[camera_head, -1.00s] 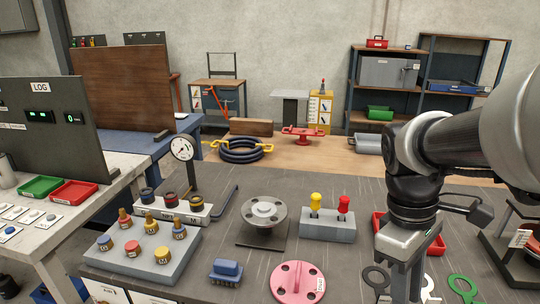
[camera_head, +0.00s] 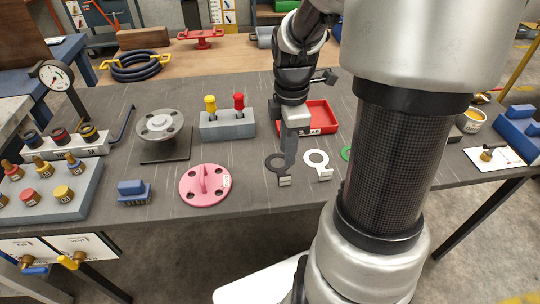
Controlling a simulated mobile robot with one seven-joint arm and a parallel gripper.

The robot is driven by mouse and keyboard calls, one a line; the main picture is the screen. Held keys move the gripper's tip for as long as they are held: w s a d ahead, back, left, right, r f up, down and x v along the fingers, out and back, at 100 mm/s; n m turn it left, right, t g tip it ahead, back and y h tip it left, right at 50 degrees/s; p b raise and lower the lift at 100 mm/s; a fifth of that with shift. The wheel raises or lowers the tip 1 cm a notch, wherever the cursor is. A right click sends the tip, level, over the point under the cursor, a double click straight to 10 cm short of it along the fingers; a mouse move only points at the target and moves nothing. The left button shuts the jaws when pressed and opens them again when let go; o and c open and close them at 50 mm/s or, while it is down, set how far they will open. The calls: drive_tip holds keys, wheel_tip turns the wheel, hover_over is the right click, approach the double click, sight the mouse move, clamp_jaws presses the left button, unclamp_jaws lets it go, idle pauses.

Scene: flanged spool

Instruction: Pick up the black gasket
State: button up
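The black gasket (camera_head: 273,164) is a flat dark ring with a tab (camera_head: 284,181), lying on the dark bench top near its front edge. My gripper (camera_head: 290,160) points down just right of the ring and hides part of its right side. I cannot tell whether the fingertips touch it. The fingers are seen edge-on, so the gap between them does not show.
A white gasket (camera_head: 316,158) lies close to the right, with a green gasket (camera_head: 345,153) partly hidden by my arm. A red tray (camera_head: 322,116) is behind. A pink flanged disc (camera_head: 205,185) and a grey block with red and yellow knobs (camera_head: 228,125) stand left.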

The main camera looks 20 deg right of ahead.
hover_over(285, 176)
drive_tip(key=f, duration=0.4)
drive_tip(key=shift+w+d+f+b, duration=0.25)
drive_tip(key=shift+w+d+b, duration=0.05)
drive_tip(key=shift+b, duration=0.05)
drive_tip(key=f, duration=0.1)
drive_tip(key=f+b, duration=0.1)
drive_tip(key=f, duration=0.2)
drive_tip(key=shift+s+a+f, duration=0.15)
drive_tip(key=shift+s+a, duration=0.1)
drive_tip(key=shift+f+b, duration=0.3)
drive_tip(key=shift+f, duration=0.15)
clamp_jaws()
